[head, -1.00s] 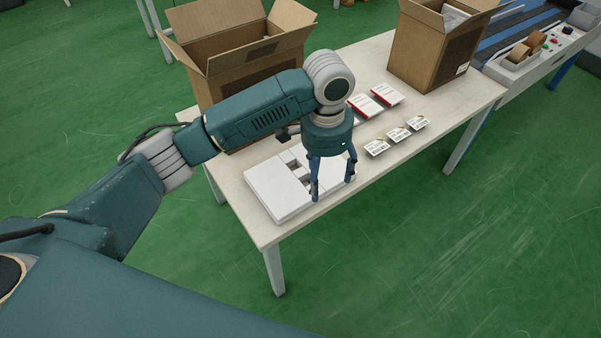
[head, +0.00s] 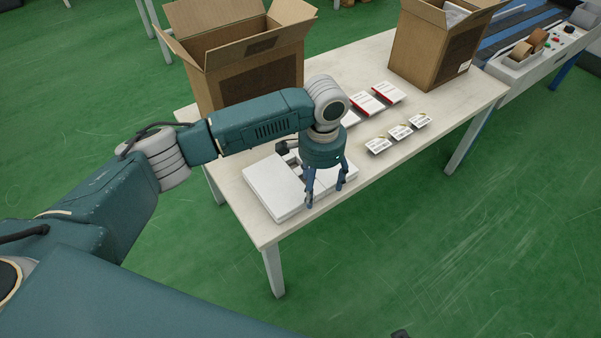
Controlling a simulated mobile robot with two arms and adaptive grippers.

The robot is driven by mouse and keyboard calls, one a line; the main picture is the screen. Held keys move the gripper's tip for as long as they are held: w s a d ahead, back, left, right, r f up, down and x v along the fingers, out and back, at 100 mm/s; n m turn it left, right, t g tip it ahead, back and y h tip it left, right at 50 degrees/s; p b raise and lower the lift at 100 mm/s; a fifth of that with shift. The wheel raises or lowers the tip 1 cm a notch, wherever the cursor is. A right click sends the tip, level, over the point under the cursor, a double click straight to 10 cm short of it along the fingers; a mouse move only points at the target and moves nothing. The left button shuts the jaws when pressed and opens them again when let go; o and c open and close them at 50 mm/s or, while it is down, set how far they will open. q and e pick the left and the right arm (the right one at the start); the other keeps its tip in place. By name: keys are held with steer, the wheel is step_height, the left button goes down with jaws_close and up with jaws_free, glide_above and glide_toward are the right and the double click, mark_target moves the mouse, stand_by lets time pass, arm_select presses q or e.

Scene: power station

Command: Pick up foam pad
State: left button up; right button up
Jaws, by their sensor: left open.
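The white foam pad (head: 268,189) lies flat at the near left end of the table, with cut-outs in its middle. My left gripper (head: 325,196) points down at the pad's right end, fingers open. One finger is in front of the pad's near right edge; the other is farther right. I cannot tell whether they touch the pad. My left wrist and forearm hide the pad's far right part. My right gripper does not show clearly.
An open cardboard box (head: 250,80) stands behind the pad, another box (head: 432,52) at the far right of the table (head: 425,157). Red-and-white boxes (head: 367,104) and small labelled packs (head: 401,132) lie right of my gripper.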

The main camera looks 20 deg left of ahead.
arm_select(q)
steer(key=shift+f, duration=0.25)
steer(key=c, duration=1)
steer(key=shift+c, duration=0.3)
